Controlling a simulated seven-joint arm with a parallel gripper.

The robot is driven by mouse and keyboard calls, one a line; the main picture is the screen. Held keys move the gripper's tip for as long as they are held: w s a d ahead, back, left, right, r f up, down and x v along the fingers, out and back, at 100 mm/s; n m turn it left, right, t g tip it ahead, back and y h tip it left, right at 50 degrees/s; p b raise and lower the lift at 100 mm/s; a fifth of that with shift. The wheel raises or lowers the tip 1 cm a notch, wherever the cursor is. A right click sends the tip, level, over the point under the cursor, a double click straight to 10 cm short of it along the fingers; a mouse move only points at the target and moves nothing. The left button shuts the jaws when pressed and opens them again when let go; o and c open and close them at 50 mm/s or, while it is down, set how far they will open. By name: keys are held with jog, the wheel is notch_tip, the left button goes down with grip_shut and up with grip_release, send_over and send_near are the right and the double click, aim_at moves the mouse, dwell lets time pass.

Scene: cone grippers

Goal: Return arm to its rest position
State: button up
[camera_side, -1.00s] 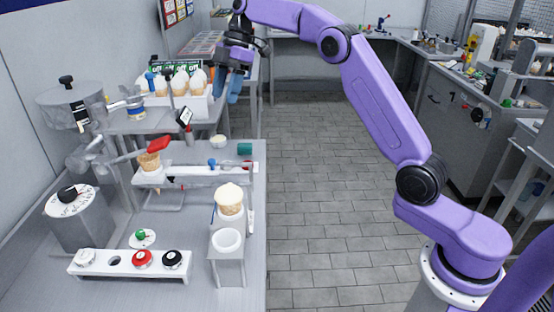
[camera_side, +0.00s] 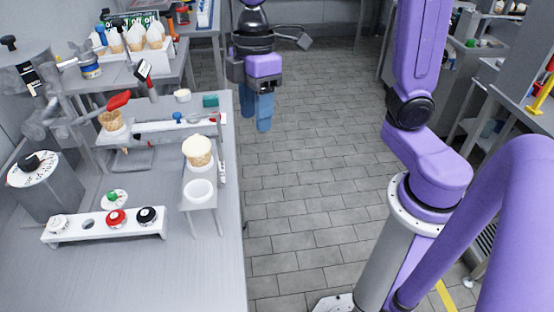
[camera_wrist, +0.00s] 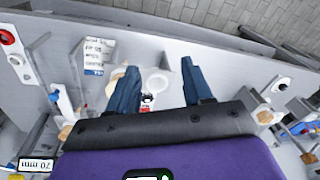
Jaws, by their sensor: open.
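My gripper (camera_side: 257,112) hangs in the upper middle of the side view, with blue fingers pointing down. It is over the floor, to the right of the table edge, and touches nothing. In the wrist view its two blue fingers (camera_wrist: 157,90) stand apart with nothing held between them. A cone with a pale top (camera_side: 198,151) stands upright in a holder on the table, left of and below my gripper in the side view. Another cone with a red top (camera_side: 113,119) is in the rack further left.
Several cones (camera_side: 135,42) stand in a white holder at the back left.

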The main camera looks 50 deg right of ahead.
jog(key=s+d+f, duration=0.3)
jog(key=s+d, duration=0.1)
jog(key=s, duration=0.4)
jog(key=s+d+f+m+t+h, duration=0.1)
jog(key=s+d+f, duration=0.2)
jog(key=s, duration=0.5)
jog(key=shift+d+f, duration=0.35)
jog(key=shift+d, duration=0.5)
